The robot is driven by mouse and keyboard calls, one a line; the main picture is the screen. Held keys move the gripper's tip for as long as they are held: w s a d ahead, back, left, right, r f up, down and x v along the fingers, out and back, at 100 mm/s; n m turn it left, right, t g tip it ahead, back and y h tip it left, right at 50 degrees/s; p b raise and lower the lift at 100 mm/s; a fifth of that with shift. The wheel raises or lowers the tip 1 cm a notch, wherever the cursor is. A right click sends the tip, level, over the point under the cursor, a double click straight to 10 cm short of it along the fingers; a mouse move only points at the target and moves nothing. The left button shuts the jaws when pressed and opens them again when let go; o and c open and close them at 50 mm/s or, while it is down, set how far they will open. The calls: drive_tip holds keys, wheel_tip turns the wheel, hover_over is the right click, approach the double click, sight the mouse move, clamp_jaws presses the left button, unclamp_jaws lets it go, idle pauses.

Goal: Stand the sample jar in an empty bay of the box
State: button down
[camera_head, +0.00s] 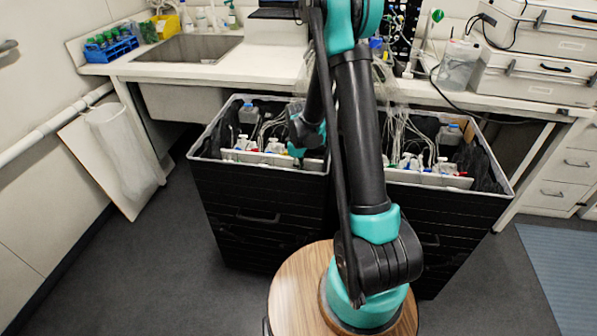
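A large black box (245,195) with a pale rim stands in front of the bench. Inside are tubes, small vessels and pale trays. A clear blue-capped jar (248,112) is at its back left, and a similar one (449,134) at its back right. I cannot tell which, if either, is the sample jar. The end of my arm, with my gripper (305,139), reaches down over the left half. Its fingers are not clearly visible, and no empty bay can be made out.
The white bench (275,64) behind carries a sink (188,48), a blue tube rack (110,50), a clear jug (457,65) with tubing, and stacked grey cases (535,77). The dark floor (150,270) is clear at front left.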

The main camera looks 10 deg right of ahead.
drive_tip(key=shift+f, duration=0.5)
drive_tip(key=c, duration=1.6)
unclamp_jaws()
drive_tip(key=shift+o, duration=0.2)
drive_tip(key=shift+r, duration=4.5)
drive_tip(key=s+d+r+m+t, duration=0.2)
drive_tip(key=s+r+m, duration=0.1)
drive_tip(key=r+m, duration=0.1)
drive_tip(key=s+d+r+m+t, duration=0.2)
drive_tip(key=s+d+r+m, duration=0.1)
drive_tip(key=s+r+m, duration=0.1)
drive_tip(key=s+d+r+m+t, duration=0.3)
drive_tip(key=m, duration=0.1)
drive_tip(key=shift+s+r, duration=0.15)
drive_tip(key=shift+r, duration=0.25)
drive_tip(key=s+f+g, duration=0.2)
drive_tip(key=s+f, duration=0.5)
drive_tip(key=s, duration=0.5)
drive_tip(key=shift+f+g, duration=0.15)
drive_tip(key=shift+g, duration=0.25)
